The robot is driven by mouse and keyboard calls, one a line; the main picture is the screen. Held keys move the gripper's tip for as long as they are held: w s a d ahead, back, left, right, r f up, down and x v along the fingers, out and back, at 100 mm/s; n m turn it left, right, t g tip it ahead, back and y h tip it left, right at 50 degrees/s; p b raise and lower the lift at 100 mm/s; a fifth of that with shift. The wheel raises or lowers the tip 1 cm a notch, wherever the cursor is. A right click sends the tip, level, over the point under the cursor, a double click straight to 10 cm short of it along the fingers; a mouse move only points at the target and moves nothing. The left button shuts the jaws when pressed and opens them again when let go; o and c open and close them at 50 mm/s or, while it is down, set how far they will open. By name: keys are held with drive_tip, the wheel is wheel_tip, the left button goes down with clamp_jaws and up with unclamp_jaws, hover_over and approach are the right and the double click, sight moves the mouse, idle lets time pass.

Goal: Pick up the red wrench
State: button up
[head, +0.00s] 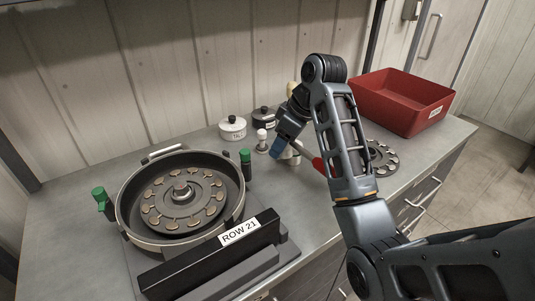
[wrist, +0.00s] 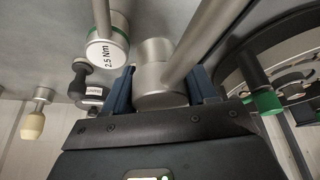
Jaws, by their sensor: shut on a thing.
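The red wrench shows in the head view as a red handle (head: 318,165) with a silver shaft, partly hidden behind my arm. In the wrist view my gripper (wrist: 163,88) is shut on a silver cylindrical head (wrist: 160,72) with a shaft running to the upper right. The red handle is outside that view. Another silver tool (wrist: 107,50) with a green ring and a "2.5 Nm" label lies close by, apart from the fingers.
A round seed meter (head: 125,205) with a disc stands at left, behind a black bar (head: 210,258) marked "ROW 21". Small lidded pots (head: 232,129) and a pale-knobbed peg (head: 262,140) stand near my gripper. A dark plate (head: 383,158) and red bin (head: 400,100) are at right.

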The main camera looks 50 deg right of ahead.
drive_tip(key=shift+s+d+r+p, duration=0.8)
drive_tip(key=shift+s+d+r, duration=0.3)
drive_tip(key=shift+s, duration=0.15)
drive_tip(key=shift+s+d+r+p, duration=0.75)
drive_tip(key=shift+s+d+r, duration=0.3)
drive_tip(key=shift+s, duration=0.2)
drive_tip(key=shift+s+r, duration=0.1)
drive_tip(key=shift+s, duration=0.2)
